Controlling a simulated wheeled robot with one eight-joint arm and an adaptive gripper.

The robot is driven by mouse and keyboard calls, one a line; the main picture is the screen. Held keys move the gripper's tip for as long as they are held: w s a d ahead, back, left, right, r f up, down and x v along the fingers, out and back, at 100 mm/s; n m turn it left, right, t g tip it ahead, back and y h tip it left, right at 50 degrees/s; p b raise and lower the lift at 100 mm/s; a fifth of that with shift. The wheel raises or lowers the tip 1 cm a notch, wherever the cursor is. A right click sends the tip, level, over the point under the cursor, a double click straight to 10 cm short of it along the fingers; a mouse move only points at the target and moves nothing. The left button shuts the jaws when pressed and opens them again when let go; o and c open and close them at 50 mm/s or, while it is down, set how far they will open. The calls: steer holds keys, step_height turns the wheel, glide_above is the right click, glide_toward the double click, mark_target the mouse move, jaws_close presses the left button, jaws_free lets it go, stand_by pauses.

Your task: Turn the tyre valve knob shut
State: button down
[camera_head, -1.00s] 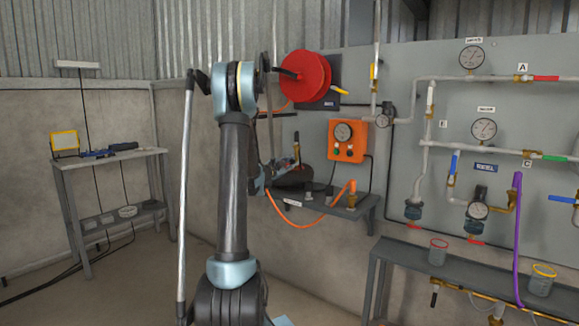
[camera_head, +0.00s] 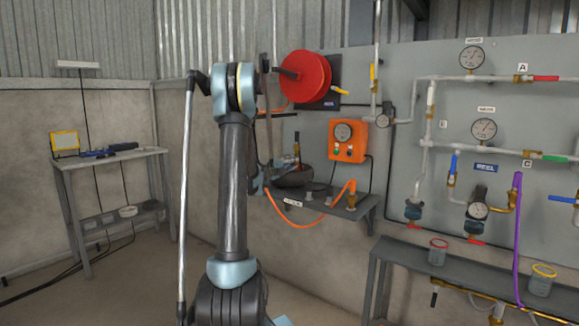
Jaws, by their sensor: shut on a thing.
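The dark tyre (camera_head: 294,179) sits on the wall shelf, just right of my arm. An upright brass-coloured valve piece (camera_head: 297,146) with a dark top stands above it. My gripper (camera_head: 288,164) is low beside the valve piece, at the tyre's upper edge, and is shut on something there. I take this to be the tyre valve knob, but it is too small and too covered to make out. My arm hides the left part of this area.
The shelf (camera_head: 343,208) carries brass fittings and an orange hose (camera_head: 300,225) that hangs below it. An orange gauge box (camera_head: 347,140) and a red hose reel (camera_head: 306,77) are on the wall close by. A grey bench (camera_head: 440,264) stands at the right.

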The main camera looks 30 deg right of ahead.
steer(key=m, duration=0.6)
steer(key=shift+a+f+m, duration=0.1)
steer(key=shift+f+m, duration=0.05)
steer(key=shift+m, duration=0.25)
steer(key=m, duration=0.6)
steer(key=shift+w, duration=0.1)
steer(key=c, duration=1.3)
jaws_free()
steer(key=shift+w, duration=0.1)
steer(key=shift+c, duration=0.2)
steer(key=v, duration=1.2)
steer(key=shift+w, duration=0.1)
